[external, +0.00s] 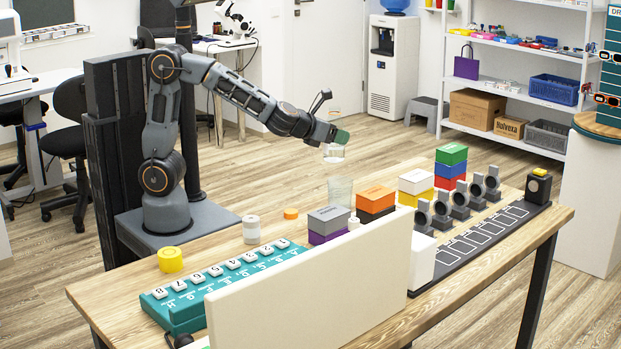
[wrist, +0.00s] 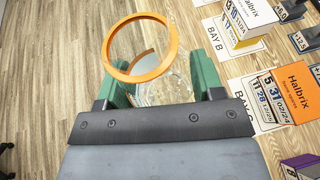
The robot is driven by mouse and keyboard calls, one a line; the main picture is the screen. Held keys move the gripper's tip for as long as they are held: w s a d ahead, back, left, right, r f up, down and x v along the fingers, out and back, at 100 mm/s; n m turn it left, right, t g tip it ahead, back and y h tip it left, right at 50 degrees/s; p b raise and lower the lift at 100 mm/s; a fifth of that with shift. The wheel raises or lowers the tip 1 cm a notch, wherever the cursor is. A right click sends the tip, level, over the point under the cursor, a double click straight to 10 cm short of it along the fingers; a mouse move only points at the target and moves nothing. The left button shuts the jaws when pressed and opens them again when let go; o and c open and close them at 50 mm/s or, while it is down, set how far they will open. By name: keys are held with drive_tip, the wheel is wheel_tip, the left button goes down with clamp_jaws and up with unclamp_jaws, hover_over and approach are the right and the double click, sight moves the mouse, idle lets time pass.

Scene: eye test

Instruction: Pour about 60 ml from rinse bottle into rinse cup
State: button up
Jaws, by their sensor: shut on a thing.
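My gripper (external: 341,137), with green fingers, is shut on a clear vessel (external: 333,154), which I take for the rinse bottle. It is held in the air above the table. In the wrist view my gripper (wrist: 164,80) has the vessel between its fingers, and its open orange rim (wrist: 172,42) faces the camera. A clear, empty-looking cup (external: 340,190), probably the rinse cup, stands upright on the table below the held vessel, apart from it. I cannot tell the liquid level, and no stream shows.
A white jar (external: 250,229) and an orange cap (external: 290,213) lie left of the cup. A grey-and-purple box stack (external: 328,224) and an orange-and-black stack (external: 376,201) stand close in front and right. A pale upright panel (external: 310,283) edges the table's near side.

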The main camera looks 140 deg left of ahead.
drive_tip(key=d+f, duration=0.2)
drive_tip(key=s+d+f+b, duration=0.1)
drive_tip(key=d+f, duration=0.1)
drive_tip(key=f, duration=0.1)
drive_tip(key=s+d+f+b, duration=0.1)
drive_tip(key=d+f, duration=0.1)
drive_tip(key=f, duration=0.1)
drive_tip(key=shift+s+f, duration=0.2)
drive_tip(key=shift+s+f+n+g, duration=0.15)
drive_tip(key=shift+s+n+g, duration=0.25)
drive_tip(key=shift+s+g, duration=0.1)
drive_tip(key=shift+p, duration=0.35)
drive_tip(key=shift+w+r+p, duration=0.1)
drive_tip(key=shift+r+p, duration=0.1)
drive_tip(key=shift+p, duration=0.2)
